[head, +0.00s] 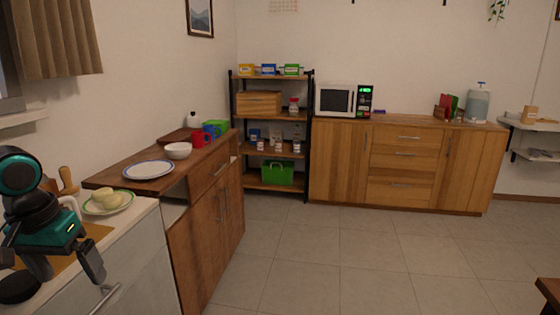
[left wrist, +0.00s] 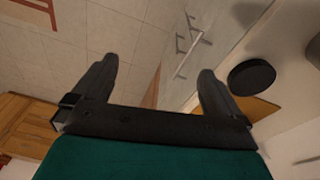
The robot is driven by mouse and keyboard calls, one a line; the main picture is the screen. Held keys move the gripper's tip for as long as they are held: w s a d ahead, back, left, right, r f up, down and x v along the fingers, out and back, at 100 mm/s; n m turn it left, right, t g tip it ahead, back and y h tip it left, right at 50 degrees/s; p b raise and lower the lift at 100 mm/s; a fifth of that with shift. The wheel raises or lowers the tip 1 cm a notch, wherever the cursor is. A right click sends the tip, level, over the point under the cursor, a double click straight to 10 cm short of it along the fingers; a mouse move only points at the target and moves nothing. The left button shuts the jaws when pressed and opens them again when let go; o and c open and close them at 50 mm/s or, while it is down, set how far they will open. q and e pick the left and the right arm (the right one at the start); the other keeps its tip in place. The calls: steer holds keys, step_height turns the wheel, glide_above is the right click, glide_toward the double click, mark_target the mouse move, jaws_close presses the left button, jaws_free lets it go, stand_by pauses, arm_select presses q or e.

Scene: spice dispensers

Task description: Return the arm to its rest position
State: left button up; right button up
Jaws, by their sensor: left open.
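My left gripper (head: 70,276) is at the lower left of the head view, in front of the white counter (head: 135,245). Its two dark fingers are spread with nothing between them. In the left wrist view the open fingers (left wrist: 158,70) point toward the tiled floor and the counter front with its handles. My left arm, dark with teal parts, comes in from the left edge and hides part of the counter. My right gripper and arm do not show.
A black round object (head: 18,289) lies on the counter near my left gripper; a similar one shows in the left wrist view (left wrist: 252,77). A green-rimmed plate (head: 92,210) with pale food stands behind. A wooden cabinet (head: 200,225) adjoins.

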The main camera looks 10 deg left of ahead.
arm_select(q)
steer(key=s+a+f+t+p, duration=0.1)
steer(key=s+a+f, duration=0.15)
steer(key=f, duration=0.35)
steer(key=s+a+f+t, duration=0.1)
steer(key=a+f, duration=0.2)
steer(key=f, duration=0.3)
steer(key=s+d+f+m+t+p, duration=0.15)
steer(key=s+d+f, duration=0.3)
steer(key=f, duration=0.55)
steer(key=s+d+f+m+t, duration=0.1)
steer(key=d+t, duration=0.1)
steer(key=d, duration=0.9)
steer(key=s+d+f+m+t+h+p, duration=0.1)
steer(key=s+d+t, duration=0.1)
steer(key=d, duration=1)
steer(key=shift+d+f+t+h+p, duration=0.25)
steer(key=shift+d+t+h+p, duration=0.05)
steer(key=shift+t, duration=0.55)
steer(key=shift+s, duration=0.1)
steer(key=shift+c, duration=0.5)
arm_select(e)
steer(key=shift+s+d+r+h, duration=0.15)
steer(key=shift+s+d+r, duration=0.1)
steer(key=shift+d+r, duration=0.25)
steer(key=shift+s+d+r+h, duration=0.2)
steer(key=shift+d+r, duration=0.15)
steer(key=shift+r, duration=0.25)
